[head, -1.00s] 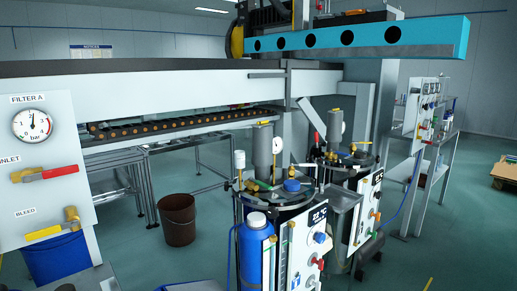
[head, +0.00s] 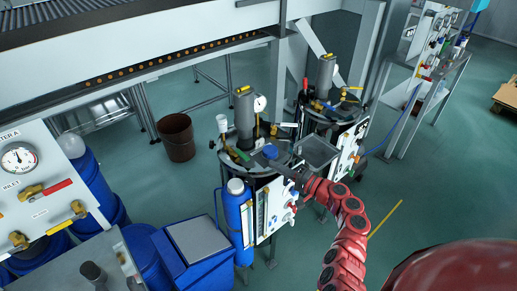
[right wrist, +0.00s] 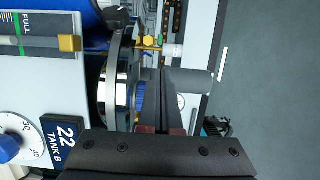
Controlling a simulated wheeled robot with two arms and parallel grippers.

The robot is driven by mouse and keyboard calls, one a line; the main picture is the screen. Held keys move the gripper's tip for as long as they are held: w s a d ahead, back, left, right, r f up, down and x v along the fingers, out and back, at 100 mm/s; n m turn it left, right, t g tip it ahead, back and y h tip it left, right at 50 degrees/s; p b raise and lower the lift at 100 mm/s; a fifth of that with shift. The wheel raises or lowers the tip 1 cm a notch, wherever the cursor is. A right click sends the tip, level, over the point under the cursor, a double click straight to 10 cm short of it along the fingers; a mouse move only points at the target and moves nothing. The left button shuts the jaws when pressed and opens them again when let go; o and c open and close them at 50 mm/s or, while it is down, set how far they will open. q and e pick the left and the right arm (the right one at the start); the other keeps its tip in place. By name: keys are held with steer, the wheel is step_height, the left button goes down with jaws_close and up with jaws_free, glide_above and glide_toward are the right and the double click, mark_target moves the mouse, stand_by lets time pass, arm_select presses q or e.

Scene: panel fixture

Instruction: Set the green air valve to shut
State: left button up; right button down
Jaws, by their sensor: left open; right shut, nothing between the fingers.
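A small green handle (head: 240,155) shows on the lid of the nearer tank (head: 257,205), left of the blue cap (head: 270,152). It looks like the green air valve, but its exact setting is too small to tell. My right gripper (head: 283,170) is at the right front rim of this lid, right of the green handle and apart from it. In the right wrist view its dark fingers (right wrist: 168,105) are shut and empty, in front of the blue cap (right wrist: 140,98). A brass fitting (right wrist: 150,43) shows beyond the rim. My left gripper is not in view.
A second tank (head: 345,140) stands behind to the right. A blue bottle (head: 238,215) is fixed at the nearer tank's left side. A panel with a gauge (head: 18,158) and red and yellow levers is at the left. A brown bucket (head: 177,137) stands on open floor.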

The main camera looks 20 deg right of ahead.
mark_target(254, 163)
steer(key=p+x, duration=0.1)
steer(key=x, duration=0.6)
steer(key=shift+w+a+f, duration=0.15)
steer(key=shift+w+a, duration=0.05)
steer(key=shift+a, duration=0.05)
steer(key=shift+x, duration=0.9)
